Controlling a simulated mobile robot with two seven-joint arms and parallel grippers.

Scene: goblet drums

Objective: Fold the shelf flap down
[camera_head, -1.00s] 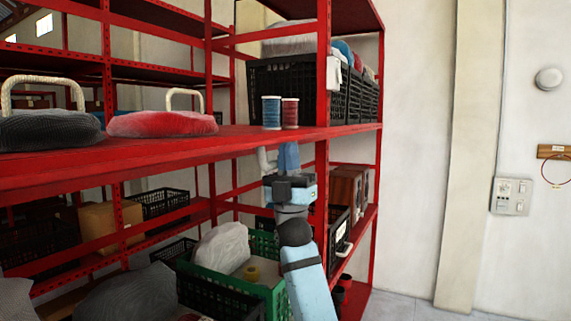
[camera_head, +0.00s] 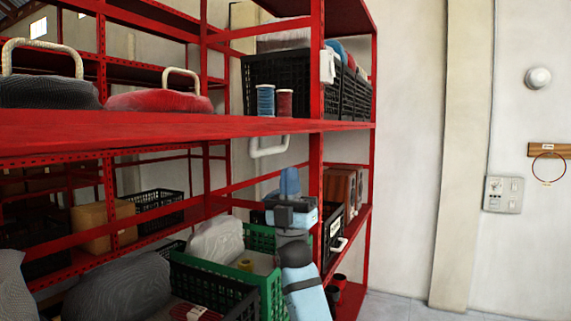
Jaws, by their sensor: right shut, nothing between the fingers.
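A wide red shelf board (camera_head: 150,128) runs across the rack at mid height, seen almost edge-on. I cannot tell for certain which part is the flap or where it hinges. A cream bent tube (camera_head: 268,151) hangs below the board near its right end. My right gripper (camera_head: 289,180) points up below the board, its blue fingers shut and empty. It is in front of the rack, lower than the tube and apparently clear of it. My left gripper is out of view.
A red post (camera_head: 316,150) stands just right of my right gripper. Two thread spools (camera_head: 265,100) and a red cushion-like bundle (camera_head: 160,102) sit on the board. A green crate (camera_head: 262,240) is below, beside my right arm.

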